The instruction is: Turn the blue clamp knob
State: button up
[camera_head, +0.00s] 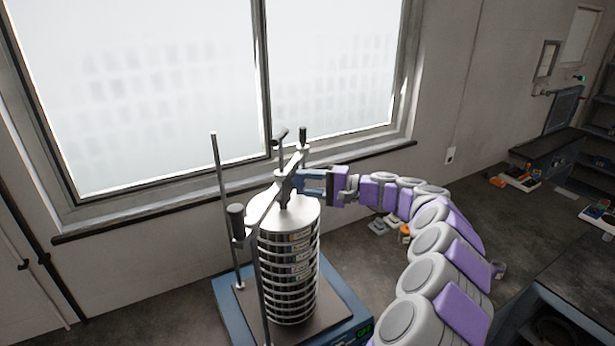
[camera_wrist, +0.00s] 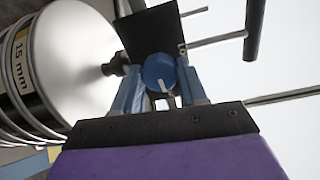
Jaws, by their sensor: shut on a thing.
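The blue clamp knob (camera_wrist: 158,72) shows in the wrist view as a round blue cap with a white mark. It sits between the two blue fingers of my gripper (camera_wrist: 160,88), which are shut on it. In the head view my gripper (camera_head: 312,182) reaches in from the right to the clamp bar above the sieve stack, and its fingers hide the knob there. The sieve stack (camera_head: 288,262) is a column of silver round sieves under a pale lid (camera_head: 268,208). It stands upright on the blue shaker base (camera_head: 352,322).
Upright metal rods (camera_head: 225,200) and a black handle (camera_head: 236,222) stand close around the stack. A window (camera_head: 150,90) and sill are behind. Small tools (camera_head: 380,225) lie on the bench right of the stack, partly behind my arm.

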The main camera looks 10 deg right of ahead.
jog(key=shift+f+m, duration=0.2)
jog(key=shift+m, duration=0.2)
jog(key=o, duration=1.1)
jog(key=shift+w+a, duration=0.1)
jog(key=shift+w, duration=0.15)
jog(key=shift+c, duration=0.2)
jog(key=shift+s, duration=0.1)
jog(key=shift+r, duration=0.1)
jog(key=shift+s+d, duration=0.15)
jog(key=shift+d, duration=0.3)
jog(key=v, duration=1.6)
jog(key=shift+d+b, duration=0.3)
jog(key=shift+b, duration=0.1)
jog(key=shift+s+a, duration=0.1)
jog(key=shift+a, duration=0.05)
